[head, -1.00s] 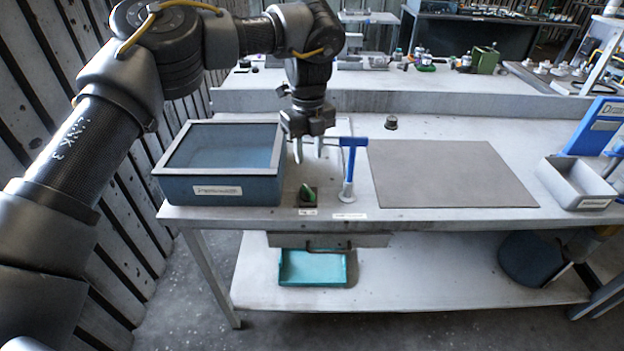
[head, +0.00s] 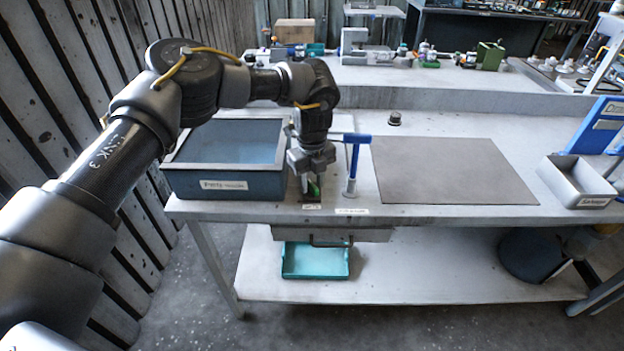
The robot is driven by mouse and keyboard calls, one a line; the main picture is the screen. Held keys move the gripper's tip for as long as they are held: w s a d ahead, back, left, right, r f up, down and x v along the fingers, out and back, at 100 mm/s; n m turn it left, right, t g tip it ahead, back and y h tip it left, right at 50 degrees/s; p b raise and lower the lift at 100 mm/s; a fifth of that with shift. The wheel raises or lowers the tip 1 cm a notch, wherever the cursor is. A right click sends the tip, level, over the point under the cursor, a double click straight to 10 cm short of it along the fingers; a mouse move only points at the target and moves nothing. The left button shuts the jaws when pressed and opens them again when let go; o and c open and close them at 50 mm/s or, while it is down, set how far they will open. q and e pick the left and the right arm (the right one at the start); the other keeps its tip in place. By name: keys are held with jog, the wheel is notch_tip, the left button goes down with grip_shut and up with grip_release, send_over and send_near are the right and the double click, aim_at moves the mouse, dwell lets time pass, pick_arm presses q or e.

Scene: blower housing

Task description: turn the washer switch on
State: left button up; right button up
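The washer switch (head: 314,190) is a small green lever on a dark base near the table's front edge, right of the blue washer bin. My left gripper (head: 311,184) points down right at the switch, with its fingers around or just behind the green lever. I cannot tell whether the fingers touch it or how far apart they are. The blue washer bin (head: 213,188) with a grey rim and a label stands at the table's left end. My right gripper does not show.
A blue T-shaped handle (head: 353,160) stands close to the right of my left gripper. A grey mat (head: 450,172) lies at mid table. A grey tray (head: 578,183) stands at the right end. A teal tray (head: 315,262) sits on the lower shelf.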

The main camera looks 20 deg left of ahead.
pick_arm(q)
jog(key=c, duration=0.4)
grip_shut()
jog(key=shift+r+m+p, duration=0.1)
jog(key=shift+m+p, duration=0.25)
jog(key=shift+m, duration=0.75)
jog(key=m, duration=0.3)
jog(key=shift+p, duration=0.3)
jog(key=m, duration=0.6)
jog(key=shift+m, duration=0.3)
jog(key=shift+o, duration=2)
grip_release()
